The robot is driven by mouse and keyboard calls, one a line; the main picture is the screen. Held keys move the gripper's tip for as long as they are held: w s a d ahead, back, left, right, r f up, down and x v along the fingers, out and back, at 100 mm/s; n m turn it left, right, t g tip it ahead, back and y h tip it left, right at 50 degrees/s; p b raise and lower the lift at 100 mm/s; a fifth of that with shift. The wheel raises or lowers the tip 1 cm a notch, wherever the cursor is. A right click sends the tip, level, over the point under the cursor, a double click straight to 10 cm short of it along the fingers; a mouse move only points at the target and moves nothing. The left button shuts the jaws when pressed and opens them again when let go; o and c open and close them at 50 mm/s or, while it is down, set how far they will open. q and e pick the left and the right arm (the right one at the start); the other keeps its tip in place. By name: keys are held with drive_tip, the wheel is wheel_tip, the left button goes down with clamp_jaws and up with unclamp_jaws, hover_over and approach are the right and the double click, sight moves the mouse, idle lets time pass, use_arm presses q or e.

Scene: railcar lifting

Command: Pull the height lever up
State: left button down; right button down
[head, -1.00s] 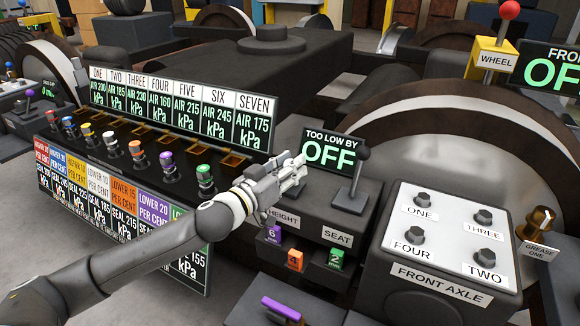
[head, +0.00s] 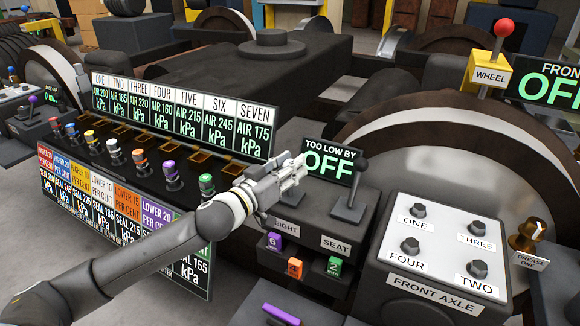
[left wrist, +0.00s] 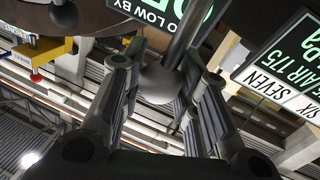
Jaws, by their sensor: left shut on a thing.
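My left gripper (head: 296,172) is at the dark control box, above the height label (head: 286,224), which it partly covers. In the left wrist view my left gripper (left wrist: 160,95) has its fingers on either side of a round grey knob on a shaft, the height lever (left wrist: 160,84). The fingers are shut on it. In the head view the lever is mostly hidden by the gripper. The seat lever (head: 350,190) stands to the right, apart from the gripper. The display (head: 329,163) behind reads "TOO LOW BY OFF". My right gripper is not in view.
A board of pressure labels (head: 182,117) and a row of coloured knobs (head: 139,158) lie left. The front axle panel (head: 450,235) with several dark knobs is at right. Purple, orange and green numbered blocks (head: 294,267) sit below the labels.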

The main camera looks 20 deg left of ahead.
use_arm(q)
drive_tip(key=c, duration=1.3)
unclamp_jaws()
drive_tip(key=shift+a+r, duration=0.1)
drive_tip(key=shift+r, duration=0.3)
drive_tip(key=shift+o, duration=1.1)
drive_tip(key=shift+f, duration=0.15)
drive_tip(key=shift+s+a+f, duration=0.1)
drive_tip(key=shift+s+f, duration=0.05)
drive_tip(key=shift+s, duration=0.35)
drive_tip(key=v, duration=1.1)
